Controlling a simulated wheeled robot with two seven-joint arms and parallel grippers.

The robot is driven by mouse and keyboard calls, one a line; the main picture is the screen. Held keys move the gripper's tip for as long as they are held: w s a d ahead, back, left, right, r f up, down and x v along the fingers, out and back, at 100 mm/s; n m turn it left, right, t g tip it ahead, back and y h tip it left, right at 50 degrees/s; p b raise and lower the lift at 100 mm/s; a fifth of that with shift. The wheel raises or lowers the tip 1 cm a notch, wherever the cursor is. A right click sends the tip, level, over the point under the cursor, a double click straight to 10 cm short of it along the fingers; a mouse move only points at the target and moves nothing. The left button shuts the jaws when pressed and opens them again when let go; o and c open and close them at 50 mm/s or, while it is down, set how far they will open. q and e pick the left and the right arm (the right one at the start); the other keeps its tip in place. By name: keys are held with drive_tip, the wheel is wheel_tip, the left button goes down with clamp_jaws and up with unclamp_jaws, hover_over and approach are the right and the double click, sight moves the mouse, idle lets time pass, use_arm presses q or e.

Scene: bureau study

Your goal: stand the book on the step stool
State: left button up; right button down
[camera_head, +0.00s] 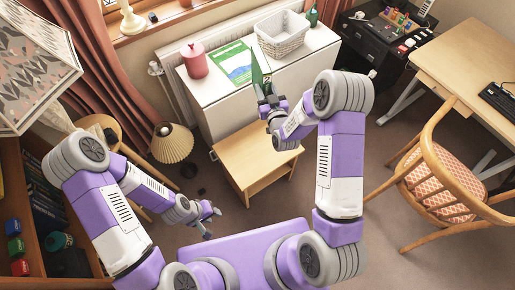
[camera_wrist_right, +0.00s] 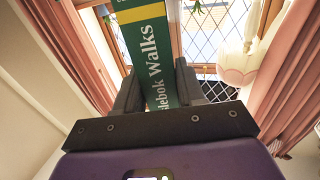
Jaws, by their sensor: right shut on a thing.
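The book is green with a yellow band. In the right wrist view its spine (camera_wrist_right: 158,60), lettered "Walks", runs up between the two dark fingers of my right gripper (camera_wrist_right: 160,88). In the head view the book (camera_head: 257,75) stands roughly upright in my right gripper (camera_head: 266,97), in front of the white cabinet. The step stool (camera_head: 250,155) is light wood and stands on the floor below that gripper, its top clear apart from my arm overlapping it in the view. My left gripper (camera_head: 211,222) is open and empty, low to the left of the stool.
The white cabinet (camera_head: 213,98) behind the stool bears a red canister (camera_head: 195,61), a green-and-white flat item (camera_head: 233,62) and a basket (camera_head: 283,36). A pleated lamp (camera_head: 171,143) stands left; a chair (camera_head: 440,170) and desk (camera_head: 465,65) stand right.

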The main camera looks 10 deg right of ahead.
wheel_tip(320, 180, down, 39)
drive_tip(key=s+a+n+g+y+b, duration=0.1)
drive_tip(key=y+b, duration=0.4)
drive_tip(key=b, duration=0.5)
drive_tip(key=shift+s+a+f+n+y, duration=0.3)
drive_tip(key=shift+a+n, duration=0.4)
drive_tip(key=shift+n, duration=0.6)
drive_tip(key=shift+s+r, duration=0.1)
drive_tip(key=shift+b, duration=0.4)
drive_tip(key=c, duration=0.7)
unclamp_jaws()
drive_tip(key=shift+f, duration=0.2)
